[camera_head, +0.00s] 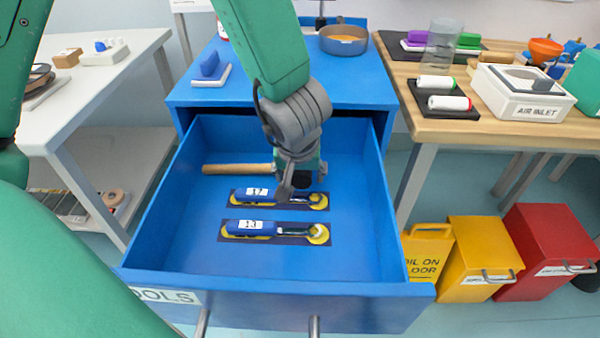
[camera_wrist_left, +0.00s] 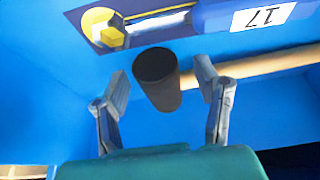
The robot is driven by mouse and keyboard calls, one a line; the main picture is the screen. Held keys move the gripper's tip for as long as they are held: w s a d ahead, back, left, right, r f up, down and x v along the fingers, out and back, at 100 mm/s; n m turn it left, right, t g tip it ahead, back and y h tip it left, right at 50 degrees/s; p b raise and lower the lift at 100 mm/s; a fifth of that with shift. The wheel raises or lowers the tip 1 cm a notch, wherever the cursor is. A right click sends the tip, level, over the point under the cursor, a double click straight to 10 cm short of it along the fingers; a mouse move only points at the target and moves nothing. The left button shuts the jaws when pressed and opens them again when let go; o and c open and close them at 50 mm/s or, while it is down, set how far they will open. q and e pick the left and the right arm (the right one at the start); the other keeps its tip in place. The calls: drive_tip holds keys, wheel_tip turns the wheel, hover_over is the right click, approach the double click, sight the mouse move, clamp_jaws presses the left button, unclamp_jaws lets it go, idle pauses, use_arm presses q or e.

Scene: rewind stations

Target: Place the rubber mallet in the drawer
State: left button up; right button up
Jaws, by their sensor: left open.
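The rubber mallet, with its wooden handle (camera_head: 236,169) and black head, lies in the open blue drawer (camera_head: 350,260), behind two blue tools on dark mats. In the left wrist view its black head (camera_wrist_left: 157,78) shows between the fingers, and the handle runs off to the right. My left gripper (camera_head: 296,180) is over the head inside the drawer, and hides part of it in the head view. In the left wrist view the left gripper (camera_wrist_left: 160,95) is open, with gaps beside the head. My right gripper is not in view.
The blue tools labelled 17 (camera_head: 258,194) and 13 (camera_head: 250,228) lie in the drawer's middle. The drawer walls surround my gripper. A white table (camera_head: 140,50) stands left, a wooden table (camera_head: 450,125) right. The drawer's front floor is clear.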

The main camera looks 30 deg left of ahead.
use_arm(q)
drive_tip(key=p+v, duration=0.6)
drive_tip(key=v, duration=0.5)
drive_tip(key=shift+f, duration=0.1)
